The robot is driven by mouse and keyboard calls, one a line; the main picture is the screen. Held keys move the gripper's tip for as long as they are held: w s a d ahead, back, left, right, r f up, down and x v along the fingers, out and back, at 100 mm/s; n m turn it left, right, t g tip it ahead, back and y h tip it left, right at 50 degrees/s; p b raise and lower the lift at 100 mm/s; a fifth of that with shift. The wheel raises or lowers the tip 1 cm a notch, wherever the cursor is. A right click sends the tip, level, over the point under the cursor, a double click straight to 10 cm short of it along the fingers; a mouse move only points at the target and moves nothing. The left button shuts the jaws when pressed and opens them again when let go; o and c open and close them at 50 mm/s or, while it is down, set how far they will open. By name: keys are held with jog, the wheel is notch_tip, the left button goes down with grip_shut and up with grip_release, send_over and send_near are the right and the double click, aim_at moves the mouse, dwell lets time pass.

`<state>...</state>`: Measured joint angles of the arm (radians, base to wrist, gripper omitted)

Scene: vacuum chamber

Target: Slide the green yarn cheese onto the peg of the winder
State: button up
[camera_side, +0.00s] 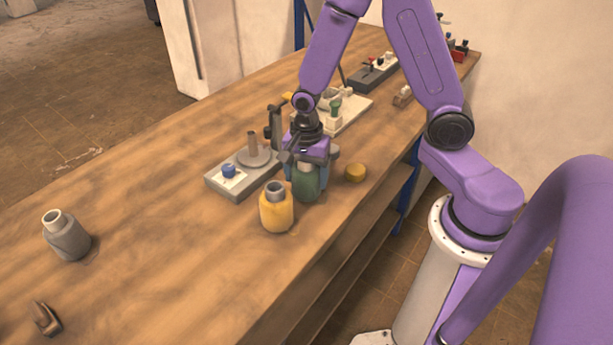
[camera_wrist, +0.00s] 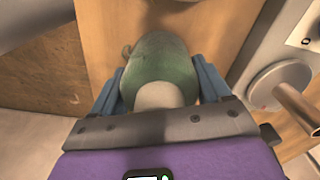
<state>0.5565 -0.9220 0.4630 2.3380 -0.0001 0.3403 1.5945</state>
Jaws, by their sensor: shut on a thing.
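The green yarn cheese (camera_side: 306,186) is upright in the side view, between the jaws of my gripper (camera_side: 305,168). In the wrist view the green yarn cheese (camera_wrist: 163,58) sits between the two blue fingers of my gripper (camera_wrist: 160,92), which are shut on its sides. I cannot tell whether its bottom touches the table. The winder has a grey base (camera_side: 238,190), a round plate and an upright peg (camera_side: 253,142) that stands bare, to the left of my gripper. The peg (camera_wrist: 298,106) also shows at the right of the wrist view.
A yellow cheese (camera_side: 277,212) stands close in front of the green one. A grey cheese (camera_side: 67,238) and a brown object (camera_side: 44,319) are at left. A white-based device (camera_side: 346,114) stands behind. The left tabletop is mostly clear.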

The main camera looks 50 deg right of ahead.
jog(key=shift+r, duration=0.45)
jog(key=s+d+r, duration=0.1)
jog(key=s+r, duration=1)
jog(key=s, duration=0.3)
jog(key=shift+r, duration=0.2)
dwell(0.5)
